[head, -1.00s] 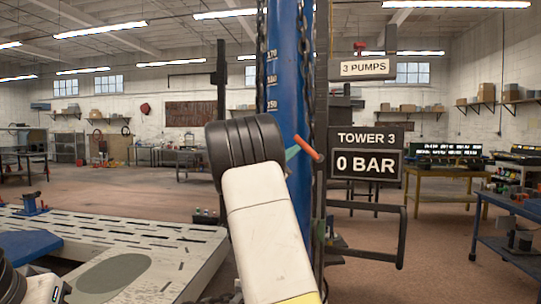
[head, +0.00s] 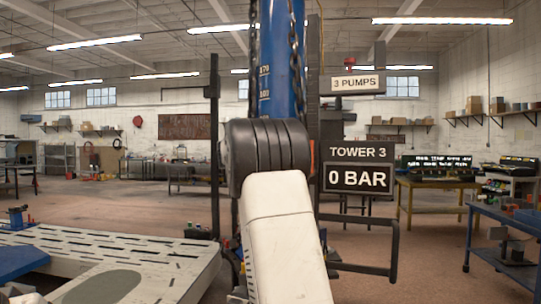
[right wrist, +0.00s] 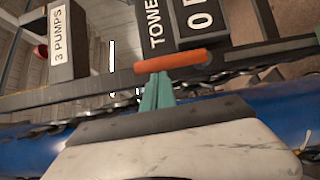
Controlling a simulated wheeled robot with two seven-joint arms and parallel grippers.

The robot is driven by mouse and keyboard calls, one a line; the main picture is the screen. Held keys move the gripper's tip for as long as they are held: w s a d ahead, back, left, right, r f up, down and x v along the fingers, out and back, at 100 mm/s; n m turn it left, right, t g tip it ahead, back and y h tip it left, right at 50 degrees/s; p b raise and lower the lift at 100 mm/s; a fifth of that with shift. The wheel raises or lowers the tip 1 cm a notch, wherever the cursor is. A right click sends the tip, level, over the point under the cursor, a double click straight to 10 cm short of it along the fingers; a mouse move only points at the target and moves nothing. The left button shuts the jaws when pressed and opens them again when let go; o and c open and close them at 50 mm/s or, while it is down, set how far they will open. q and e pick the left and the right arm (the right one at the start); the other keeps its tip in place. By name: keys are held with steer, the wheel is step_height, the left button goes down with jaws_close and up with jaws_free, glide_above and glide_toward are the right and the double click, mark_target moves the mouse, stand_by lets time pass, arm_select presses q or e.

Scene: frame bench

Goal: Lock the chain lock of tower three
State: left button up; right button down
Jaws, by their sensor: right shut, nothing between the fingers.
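The blue post of tower three (head: 281,75) stands upright in the middle of the head view, with chains (head: 254,50) along it. An orange bar (right wrist: 183,61), apparently the chain lock's handle, crosses the right wrist view; only a sliver of it (head: 312,156) shows beside my wrist in the head view. My right gripper (right wrist: 158,82) has teal fingers, shut and empty, with their tips at the bar's underside. I cannot tell whether they touch it. My right arm hides the gripper and most of the lock in the head view. My left gripper is not in view.
A display reading 0 BAR (head: 357,178) hangs right of the post, above a dark tubular bracket (head: 394,245). A slotted pale bench (head: 140,255) lies at left, a blue trolley (head: 497,235) at far right. Open floor lies behind.

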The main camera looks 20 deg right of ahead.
steer(key=shift+s+d+r+m, duration=0.1)
steer(key=shift+s+d+m, duration=0.1)
steer(key=shift+m, duration=0.1)
steer(key=shift+y, duration=0.3)
